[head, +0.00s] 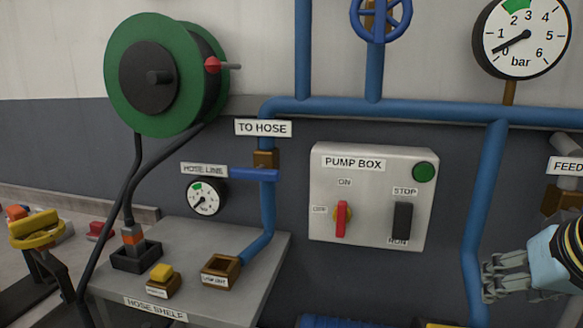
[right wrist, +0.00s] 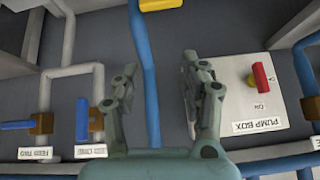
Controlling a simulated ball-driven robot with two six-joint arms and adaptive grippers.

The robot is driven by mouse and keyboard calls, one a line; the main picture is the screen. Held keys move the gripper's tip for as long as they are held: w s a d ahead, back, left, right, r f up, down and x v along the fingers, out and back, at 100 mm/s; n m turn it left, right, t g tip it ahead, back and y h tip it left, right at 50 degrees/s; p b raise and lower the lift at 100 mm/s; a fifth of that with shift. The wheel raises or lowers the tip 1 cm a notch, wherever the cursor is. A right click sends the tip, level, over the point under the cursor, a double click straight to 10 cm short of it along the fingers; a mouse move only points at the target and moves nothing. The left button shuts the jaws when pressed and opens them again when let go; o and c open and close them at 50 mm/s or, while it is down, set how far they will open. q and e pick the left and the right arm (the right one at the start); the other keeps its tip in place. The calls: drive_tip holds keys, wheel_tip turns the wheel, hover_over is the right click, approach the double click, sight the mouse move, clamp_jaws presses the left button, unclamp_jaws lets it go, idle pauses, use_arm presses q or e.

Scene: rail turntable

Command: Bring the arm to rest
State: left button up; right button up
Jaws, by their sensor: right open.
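My right gripper (head: 488,281) is at the right edge of the head view, in front of the wall below and right of the pump box (head: 372,199). Its fingers point left and are spread apart. In the right wrist view the gripper (right wrist: 158,72) is open, with nothing between its fingers. A blue pipe (right wrist: 144,55) shows behind the gap. The pump box also shows in the right wrist view (right wrist: 241,105), turned upside down, beside the finger at the right. My left gripper is not in view.
A blue vertical pipe (head: 484,190) runs close to the right gripper. The hose shelf (head: 225,240) juts out at lower left under a green hose reel (head: 122,75). A pressure gauge (head: 522,38) is at upper right. A blue-handled valve (right wrist: 18,126) shows in the right wrist view.

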drive_tip(key=s+a+f+n+g, duration=0.1)
drive_tip(key=s+f+n+g, duration=0.1)
drive_tip(key=s+f, duration=0.5)
drive_tip(key=s+a+f+n+g, duration=0.1)
drive_tip(key=s+f+n+g, duration=0.2)
drive_tip(key=s, duration=0.9)
drive_tip(key=s+a+f+b+x, duration=0.1)
drive_tip(key=s+b+x, duration=0.2)
drive_tip(key=x, duration=1.2)
drive_tip(key=s+b+x, duration=0.2)
drive_tip(key=x, duration=1.3)
drive_tip(key=s+d+f+g+b, duration=0.1)
drive_tip(key=s+f+b, duration=0.4)
drive_tip(key=s+f, duration=1.5)
wheel_tip(320, 180, down, 3)
drive_tip(key=shift+f+m+y+b, duration=0.2)
drive_tip(key=shift+m+y+b, duration=0.1)
drive_tip(key=shift+m, duration=0.1)
drive_tip(key=shift+d, duration=0.15)
